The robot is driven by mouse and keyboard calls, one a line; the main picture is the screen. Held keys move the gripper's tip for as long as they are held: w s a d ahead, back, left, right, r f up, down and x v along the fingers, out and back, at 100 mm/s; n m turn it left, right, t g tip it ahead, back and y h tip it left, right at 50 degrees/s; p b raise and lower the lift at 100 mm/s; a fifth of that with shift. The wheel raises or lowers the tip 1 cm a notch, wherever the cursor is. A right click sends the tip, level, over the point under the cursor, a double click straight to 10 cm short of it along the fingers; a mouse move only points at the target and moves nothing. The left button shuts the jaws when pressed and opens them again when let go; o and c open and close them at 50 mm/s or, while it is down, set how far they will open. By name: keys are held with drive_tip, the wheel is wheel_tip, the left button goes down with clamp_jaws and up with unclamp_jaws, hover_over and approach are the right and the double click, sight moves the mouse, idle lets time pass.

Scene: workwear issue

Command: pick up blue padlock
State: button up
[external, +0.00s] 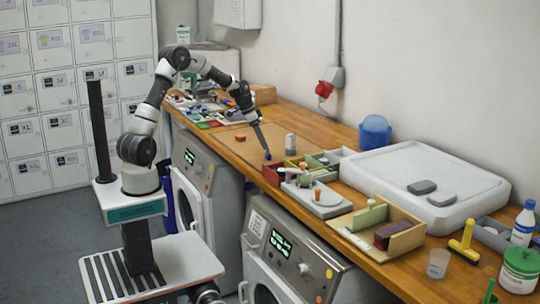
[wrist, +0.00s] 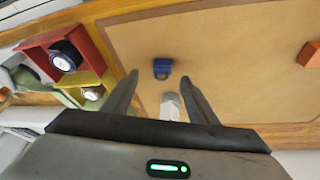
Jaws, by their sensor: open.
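The blue padlock (wrist: 162,68) lies on a tan mat (wrist: 215,45) in the wrist view, just beyond my fingertips and roughly centred between them. In the external view the padlock is a small blue spot (external: 268,156) on the wooden counter by my gripper's tip. My gripper (wrist: 162,85) is open and empty, its two fingers spread on either side of the line to the padlock. In the external view my gripper (external: 266,150) points down at the mat.
A red box (wrist: 50,45) holding a watch stands left of the padlock, with a yellow compartment beside it. An orange block (wrist: 311,55) lies at the right of the mat. A whitish upright object (wrist: 171,106) shows between my fingers.

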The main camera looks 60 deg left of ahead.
sight(268, 153)
drive_tip(key=shift+w+x, duration=0.2)
drive_tip(key=shift+x, duration=1.3)
drive_tip(key=shift+w+x, duration=0.25)
drive_tip(key=shift+x, duration=1.25)
drive_tip(key=shift+a+r, duration=0.15)
drive_tip(key=shift+r, duration=0.05)
drive_tip(key=c, duration=1.2)
